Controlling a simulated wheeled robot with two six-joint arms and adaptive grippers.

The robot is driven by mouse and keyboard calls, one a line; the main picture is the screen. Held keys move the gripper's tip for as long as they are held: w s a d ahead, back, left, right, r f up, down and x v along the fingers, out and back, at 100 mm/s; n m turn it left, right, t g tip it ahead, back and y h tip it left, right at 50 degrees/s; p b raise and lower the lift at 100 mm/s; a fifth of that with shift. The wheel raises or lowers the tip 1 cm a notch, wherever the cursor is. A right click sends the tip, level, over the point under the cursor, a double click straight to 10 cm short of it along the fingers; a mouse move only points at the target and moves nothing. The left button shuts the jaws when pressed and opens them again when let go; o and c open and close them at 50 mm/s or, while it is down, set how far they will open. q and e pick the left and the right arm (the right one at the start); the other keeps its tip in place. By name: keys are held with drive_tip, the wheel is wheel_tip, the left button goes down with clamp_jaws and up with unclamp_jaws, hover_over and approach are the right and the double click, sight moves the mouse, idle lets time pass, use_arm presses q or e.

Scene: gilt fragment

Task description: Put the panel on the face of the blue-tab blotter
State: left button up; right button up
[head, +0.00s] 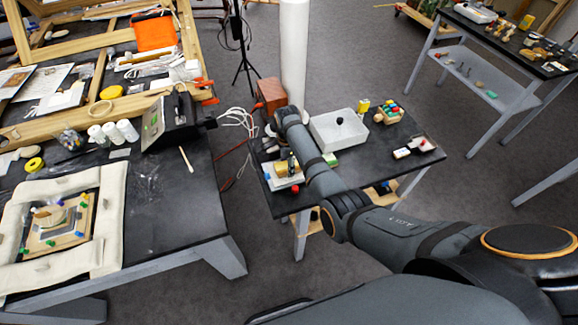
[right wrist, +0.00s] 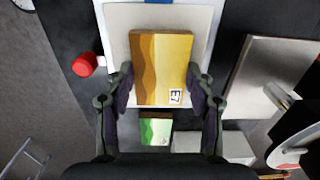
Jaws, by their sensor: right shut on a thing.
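The panel (right wrist: 160,65) is a small block with wavy brown and gold bands and an "E7" label. My right gripper (right wrist: 162,88) is shut on it, one finger on each side. Under the panel lies a pale pad (right wrist: 116,22) with blue along its far edge, apparently the blotter. In the head view the panel (head: 284,169) and my right gripper (head: 291,166) are over the white pad (head: 287,183) at the small table's left front. I cannot tell whether the panel touches the pad. My left gripper is out of view.
A red knob (right wrist: 84,64) is left of the pad. A green-and-white block (right wrist: 155,131) is near my gripper's base. A white bin (head: 340,130) stands behind on the small table (head: 375,172). A cluttered dark bench (head: 180,205) is to the left.

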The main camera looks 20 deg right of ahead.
drive_tip(key=shift+s+r, duration=0.1)
drive_tip(key=shift+s, duration=0.2)
drive_tip(key=shift+s+a, duration=0.15)
drive_tip(key=shift+a, duration=0.15)
drive_tip(key=o, duration=1)
drive_tip(key=shift+c, duration=0.2)
drive_tip(key=shift+o, duration=1.1)
drive_tip(key=shift+f, duration=0.2)
drive_tip(key=shift+o, duration=0.4)
drive_tip(key=shift+w+d, duration=0.15)
drive_tip(key=shift+w, duration=0.05)
drive_tip(key=shift+r, duration=0.5)
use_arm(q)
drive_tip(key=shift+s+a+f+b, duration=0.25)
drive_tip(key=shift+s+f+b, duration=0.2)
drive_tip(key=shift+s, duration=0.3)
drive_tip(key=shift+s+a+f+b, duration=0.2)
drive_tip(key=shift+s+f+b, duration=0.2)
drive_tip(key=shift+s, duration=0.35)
use_arm(e)
wheel_tip(320, 180, up, 12)
drive_tip(key=shift+f, duration=0.2)
